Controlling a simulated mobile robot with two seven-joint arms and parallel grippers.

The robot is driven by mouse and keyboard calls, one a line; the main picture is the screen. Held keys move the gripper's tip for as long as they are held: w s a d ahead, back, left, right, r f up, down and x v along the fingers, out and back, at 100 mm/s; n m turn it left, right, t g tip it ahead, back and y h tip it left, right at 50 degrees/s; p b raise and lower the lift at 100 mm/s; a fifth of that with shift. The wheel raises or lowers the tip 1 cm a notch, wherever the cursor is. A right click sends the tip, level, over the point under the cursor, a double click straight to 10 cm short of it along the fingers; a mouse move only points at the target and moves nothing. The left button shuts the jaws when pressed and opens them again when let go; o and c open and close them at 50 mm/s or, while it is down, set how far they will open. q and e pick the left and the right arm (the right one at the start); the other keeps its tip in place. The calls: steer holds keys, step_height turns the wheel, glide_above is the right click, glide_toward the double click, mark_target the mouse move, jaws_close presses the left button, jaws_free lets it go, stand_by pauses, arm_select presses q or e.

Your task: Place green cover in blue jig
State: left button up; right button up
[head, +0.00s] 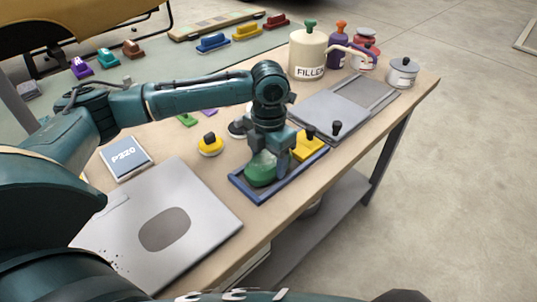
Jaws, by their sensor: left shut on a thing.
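The green cover (260,174) is a rounded green piece. My left gripper (269,158) comes down from above and is shut on it, with the fingers hiding part of its top. The blue jig (295,177) is a shallow blue-rimmed tray near the front edge of the workbench. The green cover is at the left end of the jig, within its outline. I cannot tell whether it touches the jig floor. A yellow piece with a dark knob (308,145) sits at the jig's right end, close to the gripper. My right gripper is not in view.
A yellow round piece with a black knob (210,146) stands left of the jig. A grey plate (165,225) lies front left, a grey slab with a dark knob (330,108) behind right. A filler bottle (307,52) and pots stand at the back. The floor is clear at right.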

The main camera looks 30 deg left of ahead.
mark_target(269, 159)
arm_select(q)
steer(key=shift+f, duration=0.25)
steer(key=o, duration=1)
steer(key=shift+r, duration=0.5)
step_height(269, 159, up, 12)
steer(key=shift+r, duration=0.15)
steer(key=shift+d, duration=0.1)
